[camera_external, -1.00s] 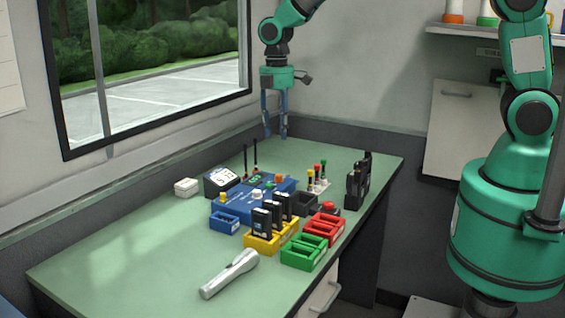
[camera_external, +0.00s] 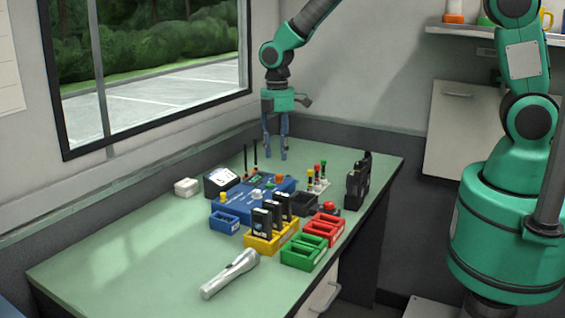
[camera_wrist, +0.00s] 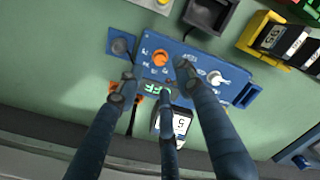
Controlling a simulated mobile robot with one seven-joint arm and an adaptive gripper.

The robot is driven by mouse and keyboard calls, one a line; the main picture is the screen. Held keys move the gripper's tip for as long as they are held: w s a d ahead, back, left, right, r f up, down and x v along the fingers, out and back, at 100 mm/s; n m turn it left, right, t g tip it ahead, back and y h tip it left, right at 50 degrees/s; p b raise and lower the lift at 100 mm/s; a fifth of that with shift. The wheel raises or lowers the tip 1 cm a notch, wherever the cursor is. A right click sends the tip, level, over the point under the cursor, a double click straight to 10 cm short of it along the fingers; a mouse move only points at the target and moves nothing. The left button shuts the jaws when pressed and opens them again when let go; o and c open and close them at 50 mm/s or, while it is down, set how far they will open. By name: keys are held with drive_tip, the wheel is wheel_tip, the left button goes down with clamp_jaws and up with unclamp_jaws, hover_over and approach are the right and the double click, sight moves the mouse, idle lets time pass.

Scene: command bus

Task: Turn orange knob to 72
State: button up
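The orange knob (camera_external: 279,179) sits on the top of the blue box (camera_external: 240,204), near its far right end. In the wrist view the orange knob (camera_wrist: 160,58) has small white markings beside it, too small to read. My gripper (camera_external: 274,157) points down above the far side of the box, apart from the knob. In the wrist view its fingers (camera_wrist: 158,80) are spread and hold nothing. A green display (camera_wrist: 157,91), partly hidden by a finger, shows what looks like "FF". A white knob (camera_wrist: 215,77) is on the same panel.
Two black antennas (camera_external: 254,154) stand close to my gripper on the left. A dark meter (camera_external: 221,181) stands left of the box. Coloured bins (camera_external: 304,252) and upright radios (camera_external: 262,222) crowd the near side. A flashlight (camera_external: 230,273) lies at the front.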

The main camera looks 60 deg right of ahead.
sight(279, 180)
drive_tip(key=shift+f+b, duration=0.55)
drive_tip(key=shift+f, duration=3.05)
drive_tip(key=shift+s, duration=0.1)
clamp_jaws()
